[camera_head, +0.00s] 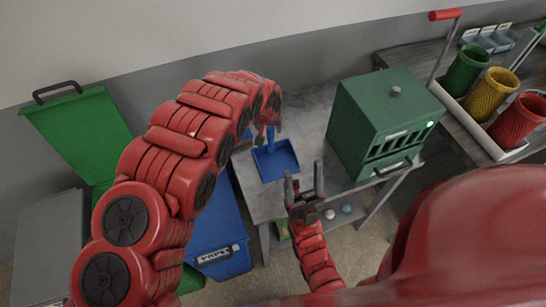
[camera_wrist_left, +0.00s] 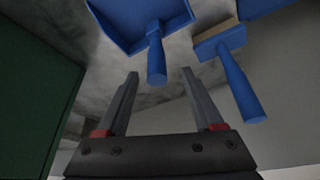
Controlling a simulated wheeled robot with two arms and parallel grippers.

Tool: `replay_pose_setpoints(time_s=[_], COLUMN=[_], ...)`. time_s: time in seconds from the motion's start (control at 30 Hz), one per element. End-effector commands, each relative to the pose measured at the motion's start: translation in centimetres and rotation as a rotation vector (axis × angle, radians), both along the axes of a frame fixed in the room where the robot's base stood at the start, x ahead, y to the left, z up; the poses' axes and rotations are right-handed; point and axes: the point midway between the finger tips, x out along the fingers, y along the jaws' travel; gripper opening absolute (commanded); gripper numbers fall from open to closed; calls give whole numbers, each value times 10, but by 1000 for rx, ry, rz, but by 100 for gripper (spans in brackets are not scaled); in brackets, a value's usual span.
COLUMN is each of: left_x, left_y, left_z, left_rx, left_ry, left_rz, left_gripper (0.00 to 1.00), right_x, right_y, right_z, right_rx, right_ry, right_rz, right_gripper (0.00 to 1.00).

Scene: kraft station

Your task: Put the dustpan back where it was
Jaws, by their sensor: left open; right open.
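The blue dustpan (camera_head: 277,161) lies on the grey worktop in the head view, left of the green box, with its handle towards my left gripper (camera_head: 266,128). In the left wrist view the dustpan (camera_wrist_left: 130,22) is at the top, its handle end just beyond and between the fingertips of my left gripper (camera_wrist_left: 160,76). The left fingers are open with nothing held between them. My right gripper (camera_head: 304,180) is open and empty, in front of the dustpan near the worktop's front edge.
A blue brush (camera_wrist_left: 232,70) with a pale edge lies beside the dustpan. The green box (camera_head: 385,120) stands right of it. A blue bin (camera_head: 222,235) and a green lid (camera_head: 75,130) are at the left. Several coloured cups (camera_head: 490,95) stand at the far right.

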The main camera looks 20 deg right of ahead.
Motion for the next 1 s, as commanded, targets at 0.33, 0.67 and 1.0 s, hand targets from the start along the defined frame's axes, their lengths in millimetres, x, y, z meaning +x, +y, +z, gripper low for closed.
replay_pose_setpoints(time_s=[0.33, 0.67, 1.0], left_x=[7, 10, 17], left_y=[-3, -8, -13], left_z=[-18, -35, -65], left_rx=[0, -1, -2], left_ry=[0, 1, -1], left_rz=[0, 1, 2], left_gripper=[68, 68, 68], right_x=[0, 0, 0], right_y=[0, 0, 0], right_z=[12, 24, 4], right_rx=[0, 0, 0], right_ry=[-1, -1, 0], right_rz=[0, 0, 0], right_gripper=[62, 62, 62])
